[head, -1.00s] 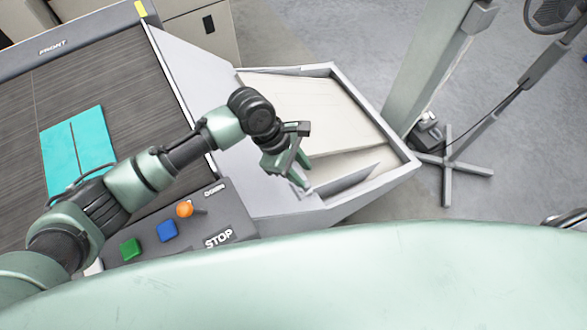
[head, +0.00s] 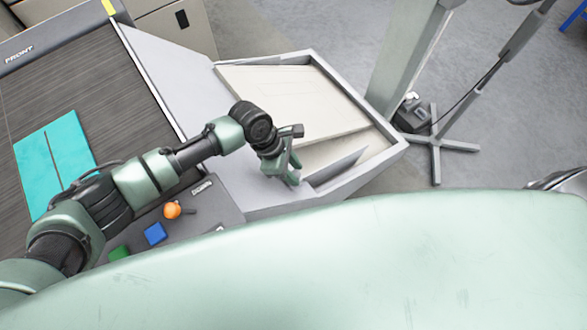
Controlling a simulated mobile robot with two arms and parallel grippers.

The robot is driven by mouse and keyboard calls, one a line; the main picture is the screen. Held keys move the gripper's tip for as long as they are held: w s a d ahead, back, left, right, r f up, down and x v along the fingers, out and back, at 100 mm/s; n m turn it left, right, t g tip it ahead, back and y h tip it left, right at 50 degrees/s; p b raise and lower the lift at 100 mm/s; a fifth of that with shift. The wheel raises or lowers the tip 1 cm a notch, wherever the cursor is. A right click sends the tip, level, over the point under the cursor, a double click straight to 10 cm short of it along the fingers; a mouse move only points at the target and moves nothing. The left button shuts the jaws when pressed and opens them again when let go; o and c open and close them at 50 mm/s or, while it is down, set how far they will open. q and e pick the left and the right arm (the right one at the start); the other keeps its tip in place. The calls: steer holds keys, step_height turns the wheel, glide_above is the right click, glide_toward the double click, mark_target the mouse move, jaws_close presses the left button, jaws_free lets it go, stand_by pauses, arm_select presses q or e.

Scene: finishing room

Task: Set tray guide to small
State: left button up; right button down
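The grey tray (head: 398,147) sits at the end of the machine, with a pale inner floor. A thin upright grey plate (head: 338,170), which looks like the tray guide, stands in the tray's near part. My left gripper (head: 293,180) points down at the tray's near left side, just left of the plate. It appears apart from the plate, but contact is hard to judge. Its fingertips are small and partly overlapped, so their opening is unclear. No size marking is readable. My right gripper is not in view.
A control panel has an orange knob (head: 172,210), a blue button (head: 155,233) and a green button (head: 119,253). A teal folded sheet (head: 50,155) lies on the dark belt (head: 90,75). A grey-green post (head: 408,60) and a stand (head: 436,145) are beyond the tray.

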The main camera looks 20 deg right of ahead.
arm_select(q)
jaws_close()
stand_by(1.3)
